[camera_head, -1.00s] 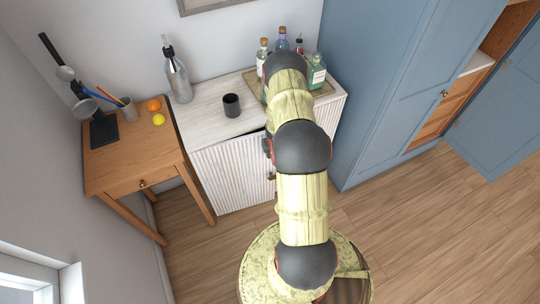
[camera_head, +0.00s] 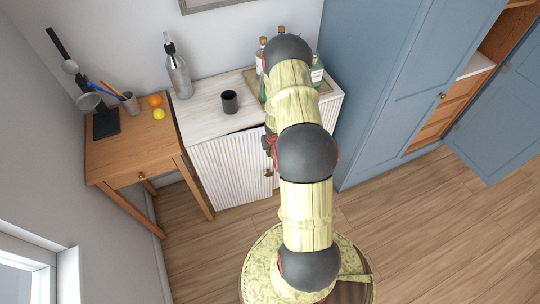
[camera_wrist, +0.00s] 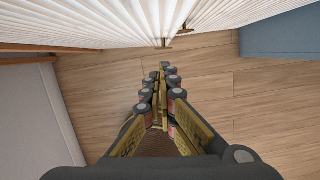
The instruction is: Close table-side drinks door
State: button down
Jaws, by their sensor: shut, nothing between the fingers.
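The drinks cabinet (camera_head: 205,118) is white with fluted doors. Its table-side door (camera_head: 230,172) is the left one, beside the wooden table. A dark gap along its top edge suggests it stands slightly ajar. This door also fills the upper left of the wrist view (camera_wrist: 90,22), with a small brass handle (camera_wrist: 165,43) near its free edge. My gripper (camera_wrist: 168,70) is shut and empty, low in front of the doors, with visible floor around its fingertips. In the head view my arm hides the gripper and most of the other door.
A dark cup (camera_head: 230,102), a glass bottle (camera_head: 178,72) and a tray of bottles (camera_head: 317,72) stand on the cabinet. The wooden table (camera_head: 137,155) is at left, the tall blue cupboard (camera_head: 375,90) at right. Floor is open at right.

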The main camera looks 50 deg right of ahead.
jog(key=s+d+r+m+t+h+b, duration=0.15)
jog(key=d+m+b, duration=0.25)
jog(key=m+b, duration=0.45)
jog(key=s+d+r+m+g+h+b, duration=0.1)
jog(key=d+r+m+h+b, duration=0.15)
jog(key=m+b, duration=0.6)
jog(key=s+a+m+y+b, duration=0.25)
jog(key=a+m, duration=0.25)
jog(key=m, duration=1.4)
jog(key=w+d+f+b, duration=0.3)
jog(key=w+f, duration=0.4)
jog(key=f, duration=0.3)
jog(key=shift+w+d+t, duration=0.25)
jog(key=shift+d+t, duration=0.2)
jog(key=shift+d, duration=0.2)
